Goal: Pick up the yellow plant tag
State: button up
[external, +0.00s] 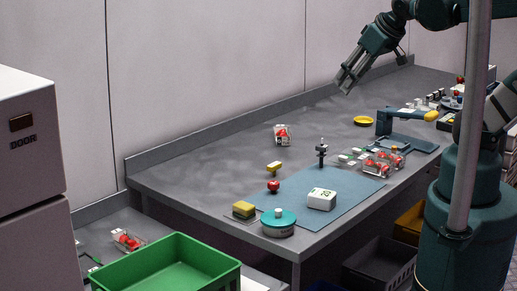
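My gripper (344,83) hangs high above the back of the grey bench, pointing down and left. Its two fingers look apart with nothing between them. A small yellow piece (274,167) lies on the bench left of the blue mat's far corner; it may be the yellow plant tag, but it is too small to be sure. My gripper is well above and to the right of it, not touching it.
A red-and-clear punnet (282,134), red berry (273,186), white block (321,199), teal round device (278,223), yellow-green sponge (243,209) and yellow dish (363,120) are around. The back-left bench is clear.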

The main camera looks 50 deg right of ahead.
jog(key=shift+w, duration=0.1)
jog(key=m+g, duration=0.7)
jog(key=m, duration=1)
send_over(273, 164)
jog(key=f, duration=2.1)
jog(key=shift+s+f, duration=0.35)
jog(key=shift+w+f+m, duration=0.2)
jog(key=shift+f+m, duration=0.2)
jog(key=shift+f, duration=0.35)
jog(key=shift+f, duration=1.3)
